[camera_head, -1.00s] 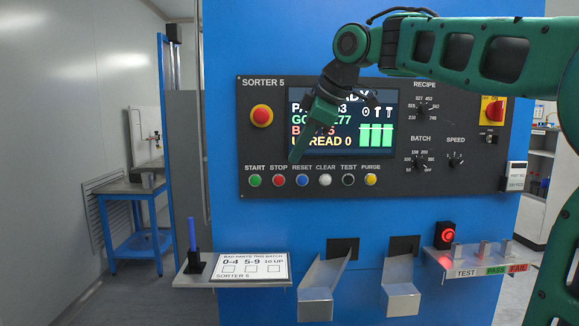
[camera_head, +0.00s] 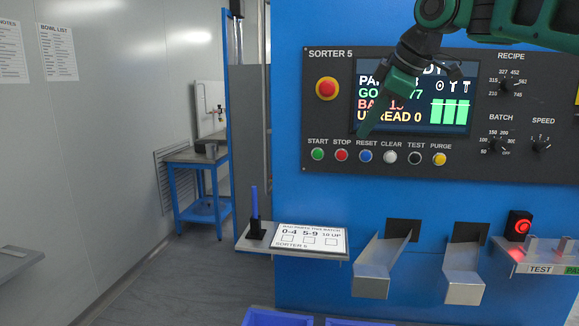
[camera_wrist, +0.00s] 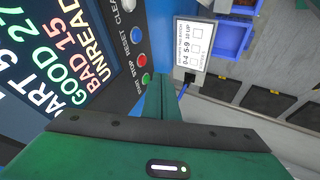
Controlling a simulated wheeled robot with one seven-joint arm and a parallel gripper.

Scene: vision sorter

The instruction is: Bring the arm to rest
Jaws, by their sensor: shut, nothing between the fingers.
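My green arm comes in from the upper right of the head view. My gripper (camera_head: 366,130) points down and left in front of the sorter's screen (camera_head: 440,105). Its fingers are shut and empty, with the tip just above the row of buttons, near the blue RESET button (camera_head: 365,156) and red STOP button (camera_head: 341,155). I cannot tell from the head view whether it touches the panel. In the wrist view the shut green fingers (camera_wrist: 160,95) stand apart from the buttons, with the tally card (camera_wrist: 191,46) beyond them.
The blue sorter has a shelf with the card (camera_head: 312,239) and a blue pen (camera_head: 254,203) in a holder. Two metal chutes (camera_head: 465,292) stick out below the panel. Blue bins (camera_head: 277,318) show at the bottom edge. A blue-framed bench (camera_head: 198,158) stands back left. Open floor lies between.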

